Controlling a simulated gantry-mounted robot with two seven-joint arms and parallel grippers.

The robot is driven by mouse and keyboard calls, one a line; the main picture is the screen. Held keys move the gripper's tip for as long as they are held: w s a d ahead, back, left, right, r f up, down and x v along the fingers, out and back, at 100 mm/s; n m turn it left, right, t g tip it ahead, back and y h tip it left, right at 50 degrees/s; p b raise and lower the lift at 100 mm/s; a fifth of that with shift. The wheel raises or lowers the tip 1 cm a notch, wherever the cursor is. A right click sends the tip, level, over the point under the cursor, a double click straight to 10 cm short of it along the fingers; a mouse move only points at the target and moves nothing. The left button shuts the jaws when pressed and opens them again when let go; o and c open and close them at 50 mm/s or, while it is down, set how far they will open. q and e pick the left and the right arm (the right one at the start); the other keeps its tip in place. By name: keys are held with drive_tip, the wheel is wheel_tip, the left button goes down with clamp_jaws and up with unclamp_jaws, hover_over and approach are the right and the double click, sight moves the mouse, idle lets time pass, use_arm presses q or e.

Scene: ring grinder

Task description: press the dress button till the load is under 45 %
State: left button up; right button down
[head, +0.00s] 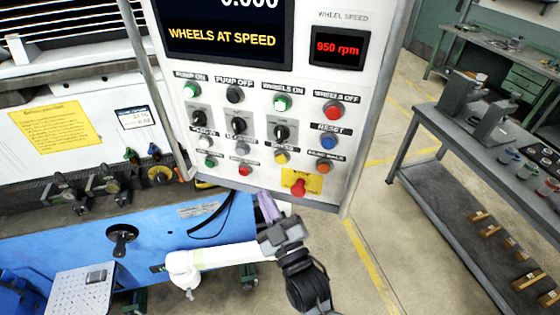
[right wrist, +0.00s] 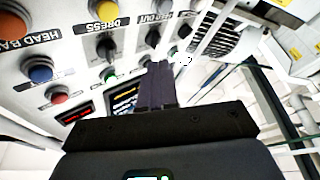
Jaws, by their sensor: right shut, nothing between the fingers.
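The control panel (head: 222,165) fills the upper middle of the head view. The yellow dress button (head: 281,157) is in its lower rows, below a black selector switch. In the right wrist view the dress button (right wrist: 97,9) is at the top edge beside its DRESS label. My right gripper (head: 266,204) is shut and empty, just below the panel's lower edge in the head view. In the right wrist view its closed fingers (right wrist: 157,82) appear right of and below the dress button, apart from it. The screen (head: 222,30) reads WHEELS AT SPEED; no load figure shows. My left gripper is out of view.
A red mushroom button (head: 298,187) on a yellow plate sits near the fingers. Other buttons, such as the blue reset button (head: 328,141), surround the dress button. The blue machine body (head: 150,240) is below left. A grey bench (head: 430,125) stands right, with open floor before it.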

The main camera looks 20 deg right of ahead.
sight(281, 159)
drive_tip(key=w+d+b, duration=0.1)
drive_tip(key=w+d, duration=0.4)
drive_tip(key=w, duration=0.1)
drive_tip(key=shift+d, duration=0.25)
drive_tip(key=shift+w, duration=0.1)
idle(0.7)
idle(0.7)
idle(0.6)
drive_tip(key=shift+w+d, duration=0.1)
drive_tip(key=shift+w+d, duration=0.2)
drive_tip(key=shift+w, duration=0.05)
idle(0.5)
